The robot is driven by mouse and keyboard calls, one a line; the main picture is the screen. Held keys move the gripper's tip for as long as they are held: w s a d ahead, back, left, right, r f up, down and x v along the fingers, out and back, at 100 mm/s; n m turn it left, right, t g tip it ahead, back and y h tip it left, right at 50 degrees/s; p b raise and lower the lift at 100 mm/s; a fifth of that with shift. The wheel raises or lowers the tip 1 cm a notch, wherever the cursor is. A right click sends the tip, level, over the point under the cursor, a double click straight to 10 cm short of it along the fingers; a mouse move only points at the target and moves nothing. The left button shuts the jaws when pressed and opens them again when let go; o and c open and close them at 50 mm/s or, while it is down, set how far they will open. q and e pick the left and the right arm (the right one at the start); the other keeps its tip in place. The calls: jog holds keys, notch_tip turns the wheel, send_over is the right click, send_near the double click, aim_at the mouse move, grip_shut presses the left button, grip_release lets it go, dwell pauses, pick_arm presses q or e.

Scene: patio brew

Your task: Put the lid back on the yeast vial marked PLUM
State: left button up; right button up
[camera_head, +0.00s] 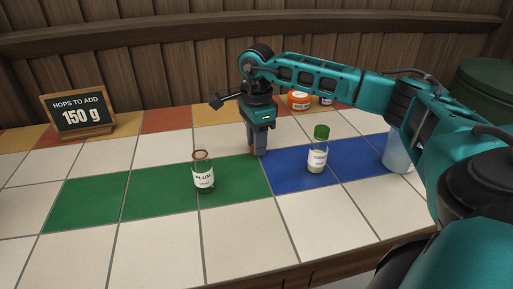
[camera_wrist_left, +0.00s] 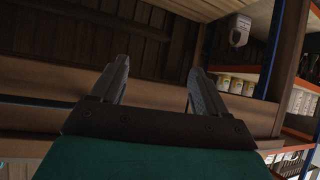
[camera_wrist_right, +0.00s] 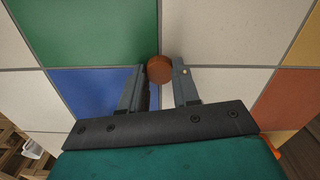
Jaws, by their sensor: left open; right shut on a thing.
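The PLUM vial (camera_head: 203,178) stands upright on the green tiles in the head view, clear glass with a white label. A reddish-brown ring shows at its mouth. My right gripper (camera_head: 256,146) points down to the right of this vial, near where green and blue tiles meet. It is shut on a round brown lid, seen between the fingertips in the right wrist view (camera_wrist_right: 159,69). I cannot tell whether the lid touches the tiles. My left gripper (camera_wrist_left: 155,85) is open and empty in its wrist view, away from the table; the head view does not show it.
A green-capped vial (camera_head: 317,157) stands on the blue tiles right of my right gripper. A translucent container (camera_head: 397,155) is partly behind my right arm. An orange-labelled jar (camera_head: 299,101) and a sign (camera_head: 79,114) reading 150 g stand at the back. The front white tiles are clear.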

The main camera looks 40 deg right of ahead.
jog(key=shift+r, duration=0.15)
pick_arm(q)
jog(key=shift+s+a+r+p, duration=0.1)
jog(key=shift+a+r+p, duration=0.05)
jog(key=shift+r+p, duration=1.2)
jog(key=shift+s+a+r+p, duration=0.1)
jog(key=shift+a+r+p, duration=0.05)
jog(key=shift+r+p, duration=1.15)
pick_arm(e)
jog(key=shift+r, duration=9.85)
pick_arm(q)
jog(key=shift+d+f, duration=0.15)
jog(key=shift+f, duration=0.1)
jog(key=shift+c, duration=0.3)
jog(key=shift+w, duration=0.1)
